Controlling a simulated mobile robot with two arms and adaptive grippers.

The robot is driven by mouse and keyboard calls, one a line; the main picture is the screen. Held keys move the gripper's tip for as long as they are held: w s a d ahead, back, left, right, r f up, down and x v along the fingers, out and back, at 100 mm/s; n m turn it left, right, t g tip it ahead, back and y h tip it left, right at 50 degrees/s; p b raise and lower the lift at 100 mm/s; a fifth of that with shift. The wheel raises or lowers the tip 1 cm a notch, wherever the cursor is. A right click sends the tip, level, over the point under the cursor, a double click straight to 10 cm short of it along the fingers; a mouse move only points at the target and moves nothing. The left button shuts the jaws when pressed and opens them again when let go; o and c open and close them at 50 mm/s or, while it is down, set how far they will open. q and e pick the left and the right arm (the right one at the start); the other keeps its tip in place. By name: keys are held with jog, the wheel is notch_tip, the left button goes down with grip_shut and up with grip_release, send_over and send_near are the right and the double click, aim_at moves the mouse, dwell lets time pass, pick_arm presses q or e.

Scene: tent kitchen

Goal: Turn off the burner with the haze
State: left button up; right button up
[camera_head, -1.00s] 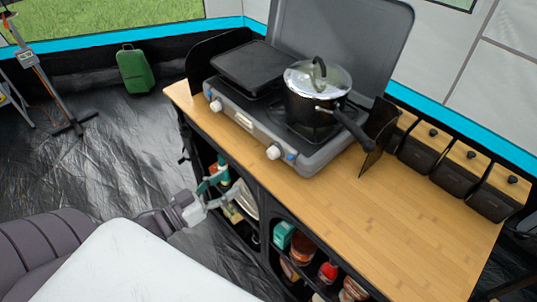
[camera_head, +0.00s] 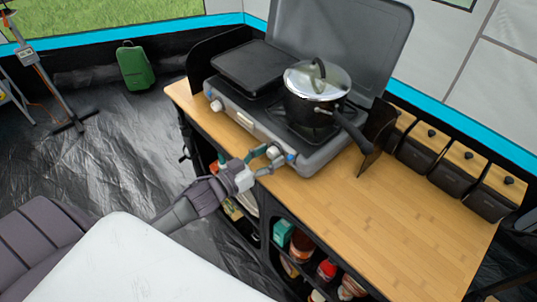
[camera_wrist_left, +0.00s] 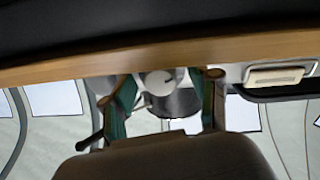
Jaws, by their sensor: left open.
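A grey two-burner camp stove (camera_head: 318,160) with its lid raised stands on the wooden counter. A pot with a glass lid (camera_head: 318,92) sits on the right burner, and a flat black griddle (camera_head: 250,67) covers the left one. I cannot make out haze. The stove has a left knob (camera_head: 216,105) and a right knob (camera_head: 273,152) on its front. My left gripper (camera_head: 265,161) is open at the right knob. In the left wrist view the knob (camera_wrist_left: 160,82) lies between the spread fingers (camera_wrist_left: 163,98); contact cannot be told. My right gripper is not in view.
The wooden counter (camera_head: 345,215) has free room right of the stove. Black containers with wooden lids (camera_head: 455,170) line its back edge. Shelves below hold jars (camera_head: 301,246). The pot handle (camera_head: 350,130) sticks out to the right. A green case (camera_head: 135,68) stands on the floor.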

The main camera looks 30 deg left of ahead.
pick_arm(q)
grip_shut()
dwell(0.4)
